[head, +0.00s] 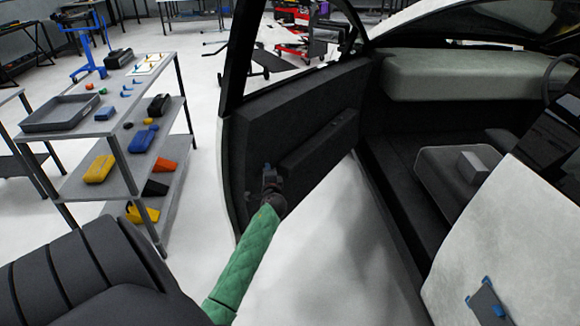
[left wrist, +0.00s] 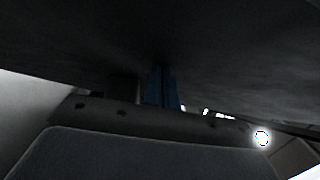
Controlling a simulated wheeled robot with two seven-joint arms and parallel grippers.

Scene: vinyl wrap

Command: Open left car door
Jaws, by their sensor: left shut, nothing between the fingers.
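The left car door (head: 300,125) stands swung out from the car body, with its dark inner panel and armrest facing me in the head view. My left gripper (head: 268,172) is at the lower part of that panel, left of the armrest, at the end of the green-sleeved arm. Its blue fingers (left wrist: 161,88) show close together in the left wrist view, with a dark surface right above them. They are shut with nothing between them. Whether they touch the panel I cannot tell. My right gripper is not in view.
A grey shelf cart (head: 75,130) with a tray, tools and yellow and orange items stands left of the door. A white panel (head: 500,245) is at lower right. White floor lies between door and car.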

